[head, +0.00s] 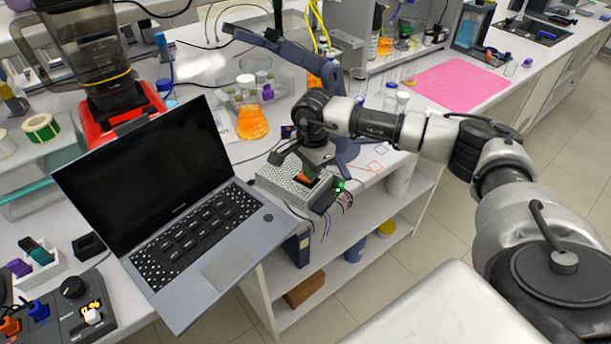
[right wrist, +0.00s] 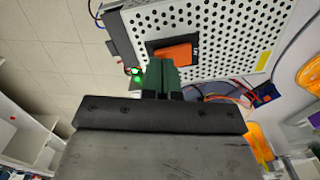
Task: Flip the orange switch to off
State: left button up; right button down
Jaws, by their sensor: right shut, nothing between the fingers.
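The orange switch (head: 309,178) is on a perforated metal power box (head: 283,186) at the bench edge, right of the laptop. It shows larger in the right wrist view (right wrist: 173,55), set in a dark frame on the box's perforated face (right wrist: 235,35). My right gripper (head: 318,170) is shut and empty, directly over the box at the switch. In the right wrist view its green fingertips (right wrist: 162,76) overlap the switch's lower edge; I cannot tell whether they touch it. A green light (head: 340,185) glows beside the switch. My left gripper is out of view.
An open laptop (head: 225,266) stands close left of the box. A flask of orange liquid (head: 252,122) and a dark blue desktop arm (head: 285,47) are behind. Loose wires (head: 328,222) hang at the box's right. A pink mat (head: 460,85) lies farther right.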

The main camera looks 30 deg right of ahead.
jog(key=shift+s+f+b, duration=0.1)
jog(key=shift+f+b, duration=0.3)
jog(key=shift+f, duration=0.15)
jog(key=shift+r+p, duration=0.55)
jog(key=shift+r, duration=0.25)
jog(key=shift+r+p, duration=1.45)
jog(key=shift+r, duration=1.3)
